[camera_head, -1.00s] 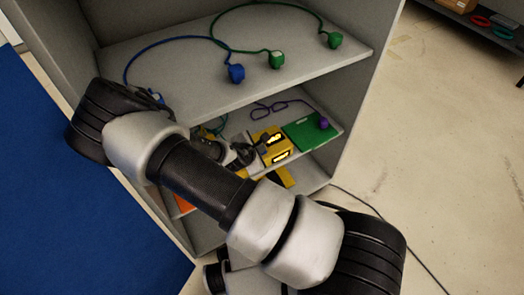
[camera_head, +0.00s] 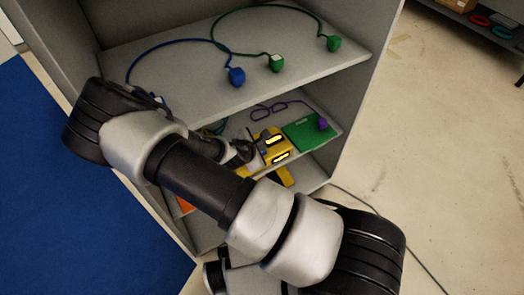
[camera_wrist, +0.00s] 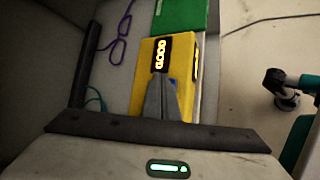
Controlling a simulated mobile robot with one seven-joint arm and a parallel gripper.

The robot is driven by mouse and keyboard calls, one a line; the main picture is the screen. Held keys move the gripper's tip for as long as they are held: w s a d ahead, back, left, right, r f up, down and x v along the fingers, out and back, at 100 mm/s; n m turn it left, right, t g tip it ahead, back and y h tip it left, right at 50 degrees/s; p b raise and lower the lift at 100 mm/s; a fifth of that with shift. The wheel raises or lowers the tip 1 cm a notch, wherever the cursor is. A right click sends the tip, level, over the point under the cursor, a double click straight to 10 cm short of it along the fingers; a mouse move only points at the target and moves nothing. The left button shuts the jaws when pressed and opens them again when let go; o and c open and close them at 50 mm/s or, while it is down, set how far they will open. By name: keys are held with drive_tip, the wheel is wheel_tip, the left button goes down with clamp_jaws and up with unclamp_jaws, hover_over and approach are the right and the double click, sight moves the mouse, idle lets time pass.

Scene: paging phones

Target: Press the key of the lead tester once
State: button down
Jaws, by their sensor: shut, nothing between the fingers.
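The lead tester appears to be the yellow box (camera_head: 270,152) on the middle shelf. In the wrist view, the yellow box (camera_wrist: 148,76) has a black panel with glowing yellow marks on top and another lit panel on its right side. My gripper (camera_wrist: 159,78) is shut and empty, its fingertips over the top of the box just below the lit panel. A small blue spot, perhaps the key (camera_wrist: 173,81), shows just right of the fingertips. I cannot tell whether the fingers touch the box. My arm hides part of the shelf in the head view.
A green box (camera_head: 310,131) lies beyond the yellow box, with a purple plug (camera_head: 323,123) and cord by it. The upper shelf (camera_head: 180,75) holds a blue plug (camera_head: 236,76) and green plugs (camera_head: 276,63). Its board lies above the tester.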

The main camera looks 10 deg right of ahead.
drive_tip(key=shift+r+p, duration=1.65)
drive_tip(key=shift+r, duration=0.65)
